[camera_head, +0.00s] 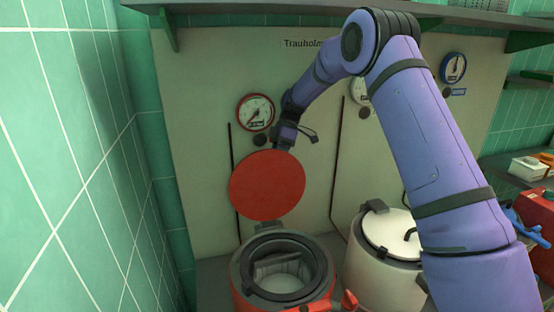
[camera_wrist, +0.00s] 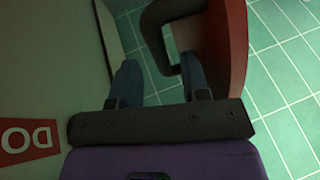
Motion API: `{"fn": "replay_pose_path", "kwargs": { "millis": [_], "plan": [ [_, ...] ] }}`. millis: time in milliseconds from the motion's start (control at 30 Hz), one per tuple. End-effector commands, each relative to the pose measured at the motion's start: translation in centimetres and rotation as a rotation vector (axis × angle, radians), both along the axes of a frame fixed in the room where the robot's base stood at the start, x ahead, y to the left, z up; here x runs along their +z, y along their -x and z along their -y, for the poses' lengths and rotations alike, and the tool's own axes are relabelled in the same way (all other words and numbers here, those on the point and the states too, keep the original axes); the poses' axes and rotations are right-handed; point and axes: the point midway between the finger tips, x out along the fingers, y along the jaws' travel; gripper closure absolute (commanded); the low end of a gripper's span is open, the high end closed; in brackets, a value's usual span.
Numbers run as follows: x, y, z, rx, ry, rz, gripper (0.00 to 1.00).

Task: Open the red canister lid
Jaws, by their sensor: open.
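The red canister (camera_head: 285,303) stands at the bottom centre of the head view with its dark-rimmed mouth uncovered. Its round red lid (camera_head: 267,185) stands raised, nearly upright, above and behind the mouth. In the wrist view the lid (camera_wrist: 222,45) shows edge-on at the right, with a dark curved handle (camera_wrist: 152,38) on it. My gripper (camera_head: 284,142) is at the lid's upper edge; its fingertips are hidden in the head view. In the wrist view my gripper (camera_wrist: 160,80) is open, and part of the handle shows between its fingers. Contact cannot be told.
A cream canister (camera_head: 375,275) with a closed lid stands to the right, under my arm. A back panel with gauges (camera_head: 255,112) is close behind the lid. A green tiled wall (camera_head: 80,150) bounds the left side. A shelf with red and blue items (camera_head: 535,210) is at far right.

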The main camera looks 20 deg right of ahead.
Motion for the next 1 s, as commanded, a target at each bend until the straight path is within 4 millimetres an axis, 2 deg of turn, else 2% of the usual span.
{"fn": "replay_pose_path", "kwargs": {
  "millis": [133,400,433,467,600,867,1000],
  "plan": [
    [-0.9,0.3,-0.4,0.001,0.000,-0.002,0.58],
    [-1.0,0.3,-0.4,0.000,0.000,0.000,0.58],
    [-1.0,0.3,-0.4,0.000,0.000,0.000,0.60],
    [-1.0,0.3,-0.4,0.000,0.000,0.000,0.67],
    [-1.0,0.3,-0.4,0.000,0.000,0.000,0.99],
    [-0.9,0.5,-0.4,-0.001,-0.001,0.012,1.00],
    [-0.6,1.7,-0.3,-0.004,-0.002,0.059,1.00]
  ]
}}
